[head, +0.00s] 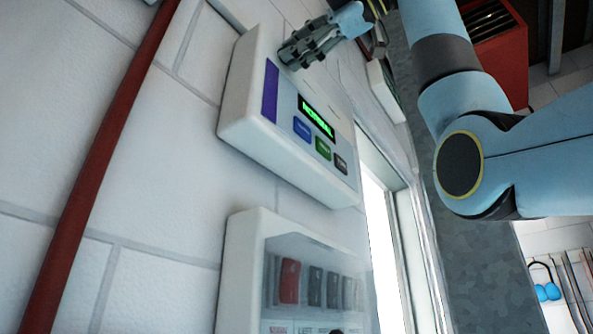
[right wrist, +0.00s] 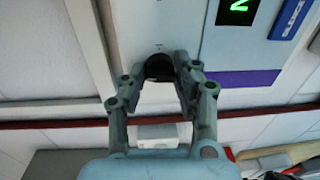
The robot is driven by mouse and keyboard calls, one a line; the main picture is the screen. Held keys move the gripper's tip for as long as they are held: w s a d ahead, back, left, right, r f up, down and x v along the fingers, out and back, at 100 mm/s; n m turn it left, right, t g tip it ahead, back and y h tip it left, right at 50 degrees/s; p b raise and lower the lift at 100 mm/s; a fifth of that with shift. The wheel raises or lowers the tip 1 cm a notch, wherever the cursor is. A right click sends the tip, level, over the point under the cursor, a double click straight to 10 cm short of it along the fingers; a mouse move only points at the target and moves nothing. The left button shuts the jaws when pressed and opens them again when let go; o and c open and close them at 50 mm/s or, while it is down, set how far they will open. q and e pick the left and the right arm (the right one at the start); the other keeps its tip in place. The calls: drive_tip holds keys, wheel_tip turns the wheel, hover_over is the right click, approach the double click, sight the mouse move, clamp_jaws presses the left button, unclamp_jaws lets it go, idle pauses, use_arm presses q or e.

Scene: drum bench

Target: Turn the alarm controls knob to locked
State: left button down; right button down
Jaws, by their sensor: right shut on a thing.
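The alarm panel (head: 240,105) is a white wall box with a purple stripe, a lit green display (head: 317,116) and blue, green and dark buttons. The panel face also shows in the right wrist view (right wrist: 140,25). My right gripper (head: 292,56) is at the panel's upper end in the head view. In the right wrist view its two fingers (right wrist: 161,72) are closed on either side of the dark round alarm controls knob (right wrist: 160,65). The fingers hide the knob in the head view, and its pointer cannot be made out. My left gripper is out of view.
A second white wall box (head: 240,260) with a clear cover and a red and several dark items inside is below the panel. A red pipe (head: 105,150) runs along the wall at left. A bright door or window opening (head: 380,240) is right of the boxes.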

drive_tip(key=shift+f+n, duration=0.1)
drive_tip(key=shift+n, duration=0.5)
drive_tip(key=c, duration=1)
unclamp_jaws()
drive_tip(key=v, duration=1.2)
